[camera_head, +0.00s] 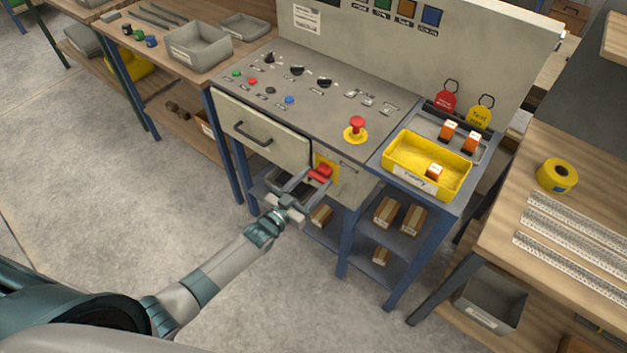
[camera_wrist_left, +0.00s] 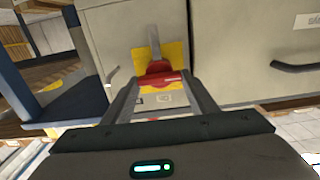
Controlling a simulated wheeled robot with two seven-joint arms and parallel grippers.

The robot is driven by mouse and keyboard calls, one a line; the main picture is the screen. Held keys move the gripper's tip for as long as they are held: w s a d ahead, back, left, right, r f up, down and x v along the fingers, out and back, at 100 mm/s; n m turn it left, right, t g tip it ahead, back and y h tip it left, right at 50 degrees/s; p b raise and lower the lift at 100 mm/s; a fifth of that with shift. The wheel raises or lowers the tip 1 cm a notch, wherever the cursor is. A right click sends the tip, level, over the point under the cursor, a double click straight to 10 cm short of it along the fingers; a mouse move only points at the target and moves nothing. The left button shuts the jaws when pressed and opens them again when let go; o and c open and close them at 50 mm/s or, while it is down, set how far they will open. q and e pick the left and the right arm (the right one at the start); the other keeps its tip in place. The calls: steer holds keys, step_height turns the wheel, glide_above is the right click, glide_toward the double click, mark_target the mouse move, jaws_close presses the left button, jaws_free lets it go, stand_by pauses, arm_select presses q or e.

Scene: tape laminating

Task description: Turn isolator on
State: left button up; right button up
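The isolator is a red handle (camera_head: 320,173) on a yellow plate (camera_head: 326,165), set in the front of the grey control console below its top panel. In the left wrist view the red handle (camera_wrist_left: 160,76) lies ahead between the fingers, with a grey bar rising above it on the yellow plate (camera_wrist_left: 176,56). My left gripper (camera_head: 313,181) is open, its fingers spread at either side of the handle. I cannot tell whether the fingers touch it. My right gripper is not in view.
The console top (camera_head: 315,100) carries several knobs, buttons and a red emergency-stop button (camera_head: 357,126). A drawer with a black handle (camera_head: 253,135) is left of the isolator. A yellow tray (camera_head: 408,158) stands at right. A wooden table (camera_head: 510,205) holds yellow tape (camera_head: 557,175).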

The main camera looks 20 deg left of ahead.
arm_select(q)
steer(key=c, duration=0.7)
